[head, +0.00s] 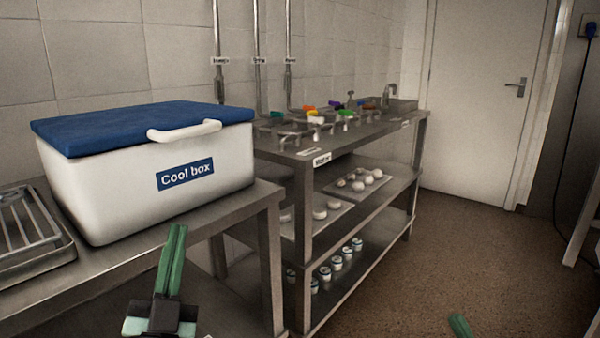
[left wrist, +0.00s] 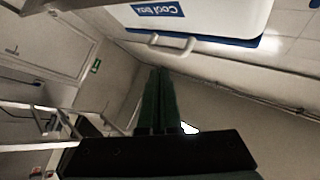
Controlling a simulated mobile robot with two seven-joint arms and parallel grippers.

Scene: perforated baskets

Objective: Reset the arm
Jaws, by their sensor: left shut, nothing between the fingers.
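My left gripper (head: 173,258) is at the lower left of the head view, with its two green fingers together and pointing up. It is shut and empty, in front of the metal table and below the cool box. In the left wrist view its green fingers (left wrist: 158,95) lie side by side. A green fingertip (head: 460,325) at the bottom edge of the head view appears to be part of my right gripper; the rest is out of frame. The white cool box (head: 150,190) with a blue lid and white handle stands on the metal table. It also shows in the left wrist view (left wrist: 215,18).
A metal rack (head: 28,230) lies left of the cool box. A second steel table (head: 385,128) behind holds several coloured items, with white round things and small jars on its shelves. A closed door (head: 475,100) stands at the back. The brown floor (head: 470,250) at right is clear.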

